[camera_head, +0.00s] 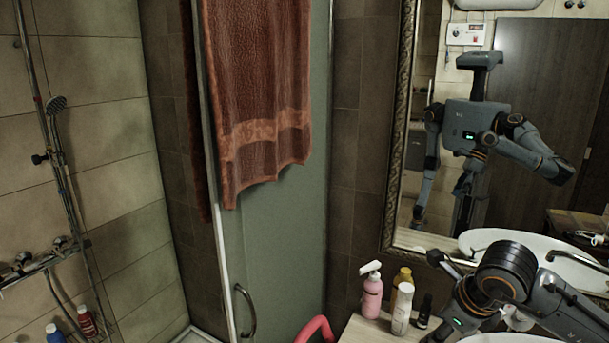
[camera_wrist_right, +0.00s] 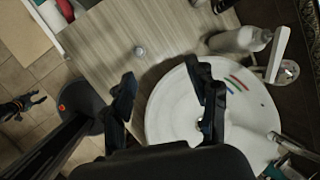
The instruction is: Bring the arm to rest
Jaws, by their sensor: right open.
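My right gripper (camera_wrist_right: 163,92) is open and empty in the right wrist view. Its two dark fingers stand apart above the counter edge and the white basin (camera_wrist_right: 168,112). In the head view my right arm (camera_head: 505,275) reaches over the basin at the lower right; its fingers cannot be made out there. My left arm shows in the head view only as a reflection in the mirror, hanging down. A dark hand-like shape, probably my left gripper (camera_wrist_right: 22,106), shows low at the left of the right wrist view, too small to read.
A pink pump bottle (camera_head: 372,296), a white bottle (camera_head: 402,310), a yellow bottle (camera_head: 403,277) and a small dark bottle (camera_head: 424,312) stand on the counter beside my right arm. The framed mirror (camera_head: 392,150) is behind. A tap (camera_wrist_right: 283,70) rises at the basin.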

